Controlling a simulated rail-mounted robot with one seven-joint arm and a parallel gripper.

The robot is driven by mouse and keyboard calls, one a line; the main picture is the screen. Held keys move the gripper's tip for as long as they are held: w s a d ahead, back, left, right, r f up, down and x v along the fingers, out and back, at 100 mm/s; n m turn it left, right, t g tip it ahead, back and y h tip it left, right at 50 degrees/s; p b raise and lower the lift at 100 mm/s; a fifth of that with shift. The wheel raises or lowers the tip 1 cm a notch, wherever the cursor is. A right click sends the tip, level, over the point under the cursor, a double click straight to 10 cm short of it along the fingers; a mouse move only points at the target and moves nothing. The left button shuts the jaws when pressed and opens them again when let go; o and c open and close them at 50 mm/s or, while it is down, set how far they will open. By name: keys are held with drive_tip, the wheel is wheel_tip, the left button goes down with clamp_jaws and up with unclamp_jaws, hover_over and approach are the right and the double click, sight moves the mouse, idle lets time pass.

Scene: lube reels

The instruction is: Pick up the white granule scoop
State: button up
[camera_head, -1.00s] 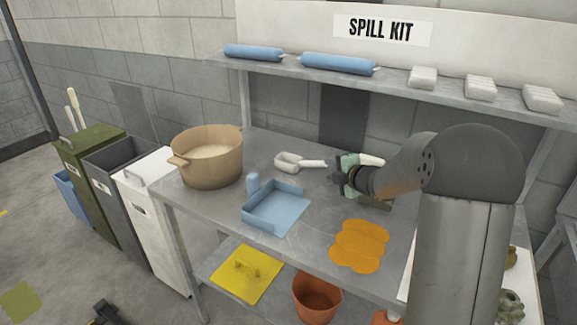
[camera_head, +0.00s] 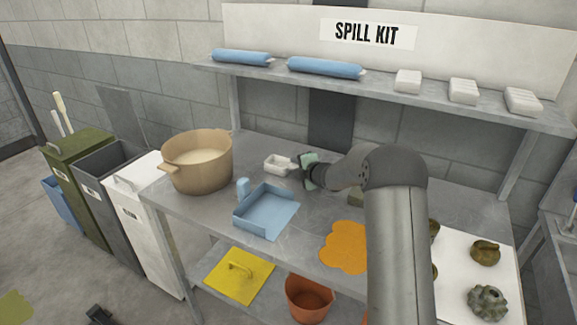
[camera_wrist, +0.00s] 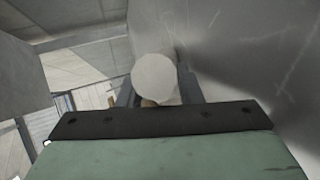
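The white granule scoop (camera_head: 275,165) lies on the grey metal bench between the beige pot and my gripper, its bowl to the left. My gripper (camera_head: 298,162) is at the handle on the scoop's right and hides most of it. In the wrist view a round white end (camera_wrist: 155,78), apparently the scoop's handle, shows between the dark fingers of my gripper (camera_wrist: 157,92). The fingers lie close on both sides of it. I cannot tell whether they press on it. The scoop looks level with the bench.
A beige pot (camera_head: 197,160) stands left on the bench (camera_head: 215,225). A shelf (camera_head: 385,90) hangs above the back.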

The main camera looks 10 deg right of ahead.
sight(297, 165)
clamp_jaws()
drive_tip(key=shift+r, duration=0.55)
wheel_tip(297, 165, up, 2)
drive_tip(key=shift+r, duration=0.25)
drive_tip(key=s+r+b, duration=0.1)
drive_tip(key=s+r, duration=0.8)
drive_tip(key=s, duration=0.5)
drive_tip(key=shift+d+r, duration=0.2)
drive_tip(key=shift+d, duration=0.15)
